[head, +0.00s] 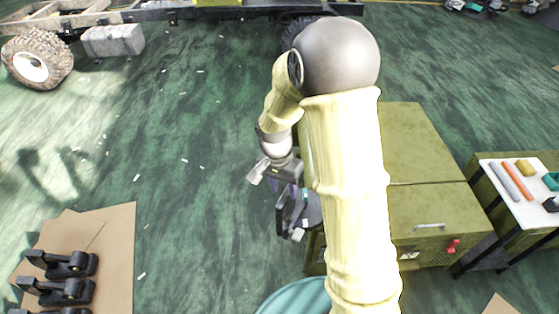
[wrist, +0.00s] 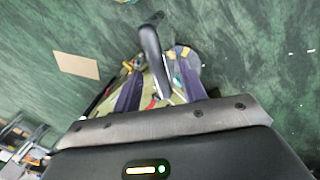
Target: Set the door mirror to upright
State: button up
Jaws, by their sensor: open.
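A dark piece that looks like the door mirror (head: 284,217) is beside the left side of the olive cabinet in the head view. In the wrist view a long black rounded piece (wrist: 151,50), which seems to be part of it, rises between my fingers. My gripper (head: 284,187) hangs just above the mirror, pointing down. In the wrist view its two purple-grey fingers (wrist: 158,80) are spread apart, one on each side of the black piece. I cannot tell whether they touch it. My arm hides part of the mirror's surroundings, and its exact tilt is unclear.
The olive cabinet (head: 425,215) stands right of my arm, with a side table (head: 535,212) holding small parts beyond it. Several black parts (head: 66,290) lie on cardboard (head: 117,245) at lower left. A wheeled chassis frame (head: 170,15) is at the back.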

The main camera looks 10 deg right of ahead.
notch_tip(320, 180, up, 11)
jog(key=w+a+b, duration=0.1)
jog(key=shift+b, duration=0.4)
jog(key=shift+r, duration=0.1)
jog(key=s+d+f+n+t, duration=0.1)
jog(key=s+d+f+n, duration=0.1)
jog(key=s, duration=0.4)
jog(key=s+d+f+n+t+y, duration=0.1)
jog(key=s+d+f+n+t, duration=0.1)
jog(key=s+n, duration=0.3)
jog(key=shift+s+d+f+n+t, duration=0.35)
jog(key=shift+d+f+n, duration=0.15)
jog(key=shift+f, duration=0.4)
dwell(1.4)
jog(key=shift+c, duration=0.6)
jog(key=shift+w, duration=0.1)
